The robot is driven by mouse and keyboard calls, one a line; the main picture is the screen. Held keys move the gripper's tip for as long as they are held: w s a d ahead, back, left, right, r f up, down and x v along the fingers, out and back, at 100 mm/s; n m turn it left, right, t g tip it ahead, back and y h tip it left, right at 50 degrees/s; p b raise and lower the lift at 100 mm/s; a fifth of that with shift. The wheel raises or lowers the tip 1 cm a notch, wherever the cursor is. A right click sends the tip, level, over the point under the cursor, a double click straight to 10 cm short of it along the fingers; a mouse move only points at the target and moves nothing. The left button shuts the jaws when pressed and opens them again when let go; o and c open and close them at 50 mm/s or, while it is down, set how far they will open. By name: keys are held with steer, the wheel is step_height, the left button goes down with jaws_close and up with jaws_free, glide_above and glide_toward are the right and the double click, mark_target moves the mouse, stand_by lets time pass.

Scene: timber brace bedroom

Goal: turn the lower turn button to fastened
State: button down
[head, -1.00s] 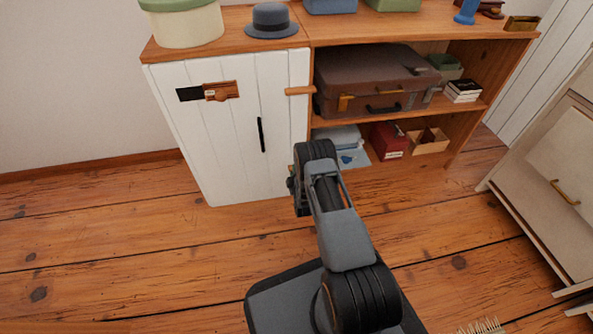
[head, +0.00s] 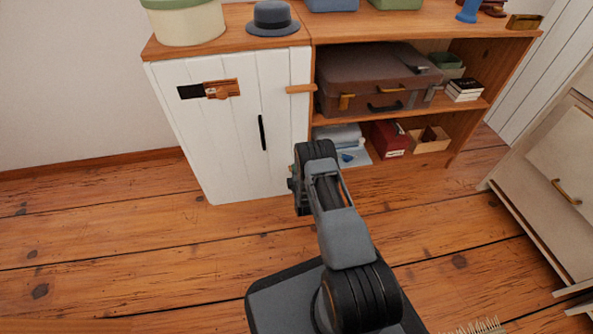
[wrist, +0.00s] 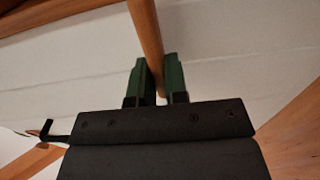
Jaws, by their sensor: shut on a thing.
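In the wrist view, my gripper (wrist: 159,80) has its two green-padded fingers on either side of a slim wooden bar, shut on it. This bar appears to be the lower turn button (wrist: 146,30). It runs up and slightly left out of the picture; whether it lies across the door edge is not clear. In the head view, my own arm hides the gripper and the lower turn button. The white plank door (head: 228,145) looks closed. The upper wooden turn button (head: 300,89) lies level across the door's right edge.
A black door handle (head: 262,132) and a wooden latch with a dark plate (head: 222,89) are on the door. Open shelves beside it hold a brown suitcase (head: 370,80) and a red box (head: 390,139). A pale drawer unit (head: 560,170) stands at right. Floor at left is clear.

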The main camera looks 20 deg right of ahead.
steer(key=c, duration=1.1)
jaws_free()
steer(key=shift+c, duration=0.2)
steer(key=shift+s, duration=0.1)
steer(key=s+a+p, duration=0.2)
steer(key=s+p, duration=0.3)
steer(key=s, duration=0.8)
steer(key=shift+s+a, duration=0.25)
steer(key=shift+a, duration=0.1)
